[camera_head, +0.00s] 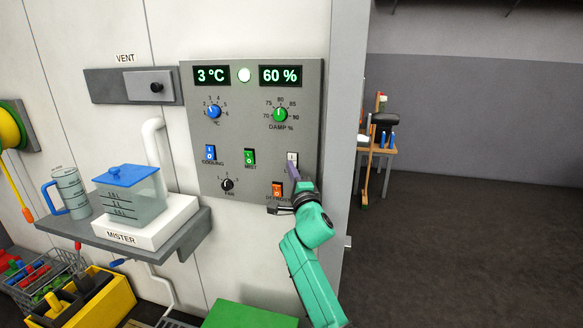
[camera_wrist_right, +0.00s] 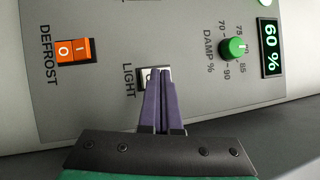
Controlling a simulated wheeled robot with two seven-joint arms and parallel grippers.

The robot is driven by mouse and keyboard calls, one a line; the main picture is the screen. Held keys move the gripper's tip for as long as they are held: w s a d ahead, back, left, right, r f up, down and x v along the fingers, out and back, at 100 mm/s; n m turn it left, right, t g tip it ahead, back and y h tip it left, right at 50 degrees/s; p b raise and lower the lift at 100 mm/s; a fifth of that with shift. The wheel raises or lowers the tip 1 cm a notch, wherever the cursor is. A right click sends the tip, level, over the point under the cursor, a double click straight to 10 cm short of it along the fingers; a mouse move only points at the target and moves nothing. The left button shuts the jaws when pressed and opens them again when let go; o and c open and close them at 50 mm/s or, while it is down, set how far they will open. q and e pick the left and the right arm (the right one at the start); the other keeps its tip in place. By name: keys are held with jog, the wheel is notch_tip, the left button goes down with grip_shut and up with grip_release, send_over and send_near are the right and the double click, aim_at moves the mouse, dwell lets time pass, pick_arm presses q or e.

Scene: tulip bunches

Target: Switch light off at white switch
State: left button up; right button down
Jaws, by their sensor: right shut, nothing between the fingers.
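The white light switch (camera_head: 292,157) is on the right side of the grey control panel (camera_head: 240,180), above the orange defrost switch (camera_head: 277,190). In the right wrist view the white switch (camera_wrist_right: 150,74) sits beside the LIGHT label, mostly hidden behind my fingertips. My right gripper (camera_head: 292,166) is shut and empty, its purple fingers at the lower part of the white switch. In the wrist view the fingertips of the right gripper (camera_wrist_right: 162,72) overlap the switch; I cannot tell whether they touch it. My left gripper is not in view.
The panel also has a blue cooling switch (camera_head: 210,153), a green mist switch (camera_head: 249,157), a black fan knob (camera_head: 227,185) and a green damp knob (camera_head: 280,114). A shelf (camera_head: 180,235) with the mister (camera_head: 130,205) stands left. Open floor lies right.

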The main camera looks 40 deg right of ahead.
jog(key=shift+d, duration=0.1)
dwell(0.7)
jog(key=shift+w+d+f, duration=0.2)
jog(key=shift+w+d, duration=0.05)
jog(key=shift+w+d+f, duration=0.15)
jog(key=shift+w+d, duration=0.05)
jog(key=shift+d, duration=0.1)
dwell(0.8)
jog(key=shift+s+a+r, duration=0.4)
jog(key=shift+s+a, duration=0.1)
jog(key=shift+a, duration=0.2)
jog(key=shift+p, duration=0.35)
